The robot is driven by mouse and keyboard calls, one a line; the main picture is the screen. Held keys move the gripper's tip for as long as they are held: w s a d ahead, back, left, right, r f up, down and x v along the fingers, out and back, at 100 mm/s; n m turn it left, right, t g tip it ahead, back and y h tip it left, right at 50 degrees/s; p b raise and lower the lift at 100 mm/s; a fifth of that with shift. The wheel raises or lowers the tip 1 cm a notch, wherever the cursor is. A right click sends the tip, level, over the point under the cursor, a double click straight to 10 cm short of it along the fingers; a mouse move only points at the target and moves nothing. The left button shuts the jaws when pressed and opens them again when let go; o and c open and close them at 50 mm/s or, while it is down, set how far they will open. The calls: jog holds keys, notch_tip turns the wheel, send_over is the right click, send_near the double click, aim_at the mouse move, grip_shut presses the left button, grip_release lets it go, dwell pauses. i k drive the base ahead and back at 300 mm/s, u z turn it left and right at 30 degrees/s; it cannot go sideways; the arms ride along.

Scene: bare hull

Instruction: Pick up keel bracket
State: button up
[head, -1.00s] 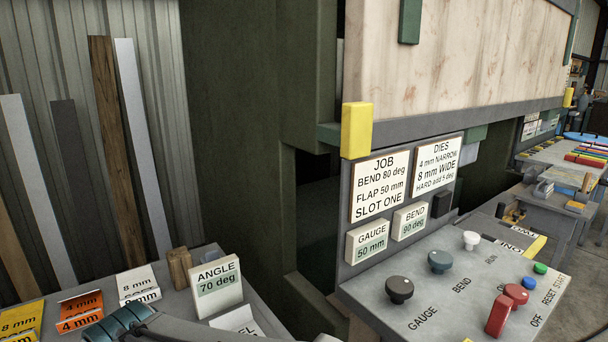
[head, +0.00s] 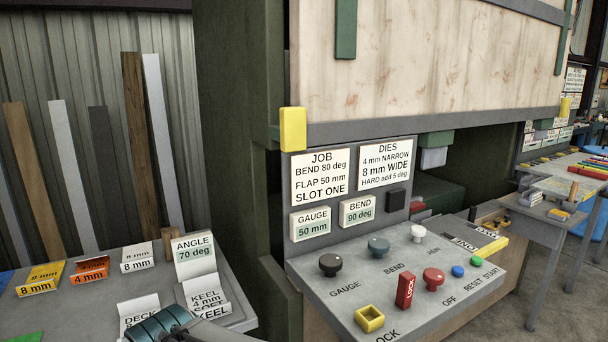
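A white bent piece marked KEEL, 4 mm and SOFT (head: 205,299) stands on the grey side table (head: 85,312) at lower left. The lettering fits the keel bracket, but I cannot tell if it is the bracket or a label holder. A teal and grey part of my arm shows at the bottom edge, just left of and in front of this piece, and may hide some of it.
Beside it stand a white DECK piece (head: 138,310), an ANGLE 70 deg sign (head: 194,256), and yellow (head: 40,281), orange (head: 90,270) and white (head: 138,257) mm-marked pieces.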

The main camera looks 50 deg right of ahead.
aim_at(211, 304)
jog(key=z, duration=1.8)
jog(key=i, duration=0.5)
jog(key=u, duration=1.2)
